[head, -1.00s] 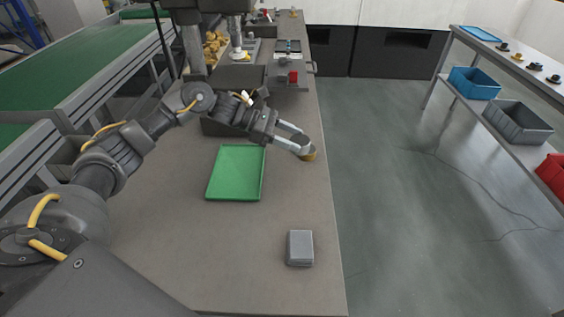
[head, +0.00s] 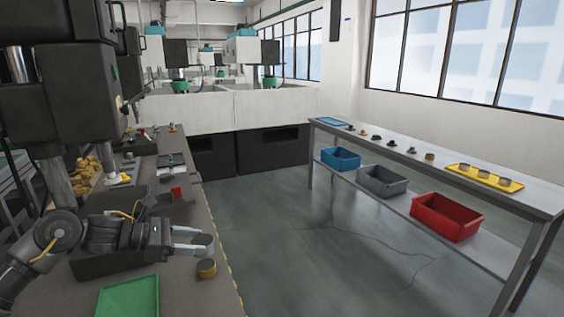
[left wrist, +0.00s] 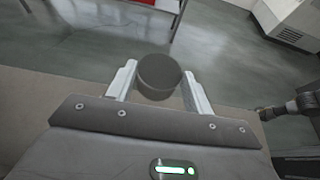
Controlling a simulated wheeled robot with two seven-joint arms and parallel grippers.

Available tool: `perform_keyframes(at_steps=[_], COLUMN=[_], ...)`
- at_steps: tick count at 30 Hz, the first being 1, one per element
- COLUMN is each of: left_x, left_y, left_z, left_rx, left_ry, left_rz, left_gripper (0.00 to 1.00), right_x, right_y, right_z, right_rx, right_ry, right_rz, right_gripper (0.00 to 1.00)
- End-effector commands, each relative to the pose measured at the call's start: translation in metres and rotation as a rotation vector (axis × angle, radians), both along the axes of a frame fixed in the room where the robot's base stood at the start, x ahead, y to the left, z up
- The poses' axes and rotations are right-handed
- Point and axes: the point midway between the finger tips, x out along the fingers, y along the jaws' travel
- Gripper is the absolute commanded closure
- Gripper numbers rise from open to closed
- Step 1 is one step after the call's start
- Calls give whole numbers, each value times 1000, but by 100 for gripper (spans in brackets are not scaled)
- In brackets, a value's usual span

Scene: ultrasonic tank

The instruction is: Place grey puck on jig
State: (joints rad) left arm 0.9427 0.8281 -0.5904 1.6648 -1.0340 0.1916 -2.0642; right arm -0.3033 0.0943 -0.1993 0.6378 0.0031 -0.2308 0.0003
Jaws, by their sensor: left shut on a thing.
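My left gripper (head: 204,242) is shut on a grey puck (left wrist: 159,76), a dark round disc between its two fingers in the left wrist view. In the head view the gripper is near the workbench's right edge, with the puck small at its fingertips. I cannot tell for certain which thing is the jig. My right gripper is not in view.
A green tray (head: 128,299) lies on the bench in front. Across open floor (head: 300,225), a long table (head: 410,157) holds a yellow tray (head: 511,186) of pucks, with blue, grey and red bins below.

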Motion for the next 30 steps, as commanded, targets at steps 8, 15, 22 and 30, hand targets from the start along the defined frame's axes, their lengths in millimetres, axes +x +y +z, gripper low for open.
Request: perform_keyframes(at_steps=[8, 15, 22, 30], left_x=[-84, -144, -162, -167], left_y=[-19, -16, -12, -12], left_z=[-18, -50, -80, -88], left_rx=[0, -1, -1, -2], left_ry=[6, 8, 6, 2], left_rz=[119, 157, 168, 167], left_gripper=[78, 78, 78, 78], right_x=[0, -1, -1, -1], right_y=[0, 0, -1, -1], right_z=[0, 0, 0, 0], right_rx=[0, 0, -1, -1], right_ry=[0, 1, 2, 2], right_rz=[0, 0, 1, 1], right_gripper=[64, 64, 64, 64])
